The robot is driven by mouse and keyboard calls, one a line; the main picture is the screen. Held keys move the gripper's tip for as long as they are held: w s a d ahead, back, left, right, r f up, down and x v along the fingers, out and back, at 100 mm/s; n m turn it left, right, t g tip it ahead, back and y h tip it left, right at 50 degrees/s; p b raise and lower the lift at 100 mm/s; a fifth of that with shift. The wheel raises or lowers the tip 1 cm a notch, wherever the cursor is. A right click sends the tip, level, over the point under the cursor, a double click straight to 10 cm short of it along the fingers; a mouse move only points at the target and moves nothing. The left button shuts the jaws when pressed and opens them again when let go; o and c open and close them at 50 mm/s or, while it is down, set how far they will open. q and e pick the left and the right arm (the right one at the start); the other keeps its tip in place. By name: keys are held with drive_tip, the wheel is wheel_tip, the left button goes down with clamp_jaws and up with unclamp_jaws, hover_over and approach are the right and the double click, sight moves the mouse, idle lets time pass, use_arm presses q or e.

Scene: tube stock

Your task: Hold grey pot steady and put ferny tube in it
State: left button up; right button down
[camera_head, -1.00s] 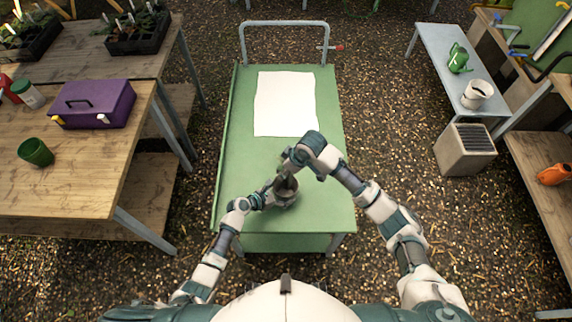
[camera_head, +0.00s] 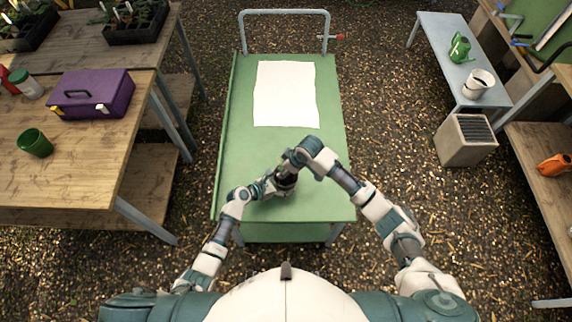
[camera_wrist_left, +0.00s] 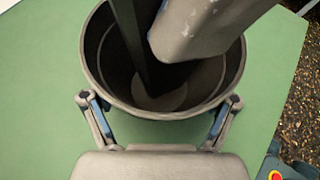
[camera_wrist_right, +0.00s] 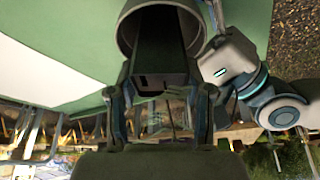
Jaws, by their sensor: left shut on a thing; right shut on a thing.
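The grey pot (camera_head: 289,187) stands upright near the front of the green trolley top; in the left wrist view its rim (camera_wrist_left: 92,65) and dark inside show. My left gripper (camera_head: 272,187) is shut on the pot's near side, its fingers at the wall below the rim. My right gripper (camera_wrist_right: 160,95) is above the pot, shut on a dark, square-sided tube (camera_wrist_right: 165,45). The tube (camera_wrist_left: 128,35) reaches down into the pot's mouth, still held. Its foliage cannot be made out, and I cannot tell whether its end touches the pot's floor.
A white sheet (camera_head: 285,94) lies on the trolley (camera_head: 240,150) beyond the pot. A wooden bench at left bears a purple toolbox (camera_head: 92,93) and a green pot (camera_head: 35,143). A grey bench (camera_head: 440,55) stands at right. The trolley top around the pot is clear.

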drive_tip(key=shift+f, duration=0.95)
drive_tip(key=shift+c, duration=2)
unclamp_jaws()
drive_tip(key=shift+f, duration=0.2)
drive_tip(key=v, duration=1.2)
use_arm(q)
drive_tip(key=o, duration=0.7)
drive_tip(key=shift+c, duration=0.2)
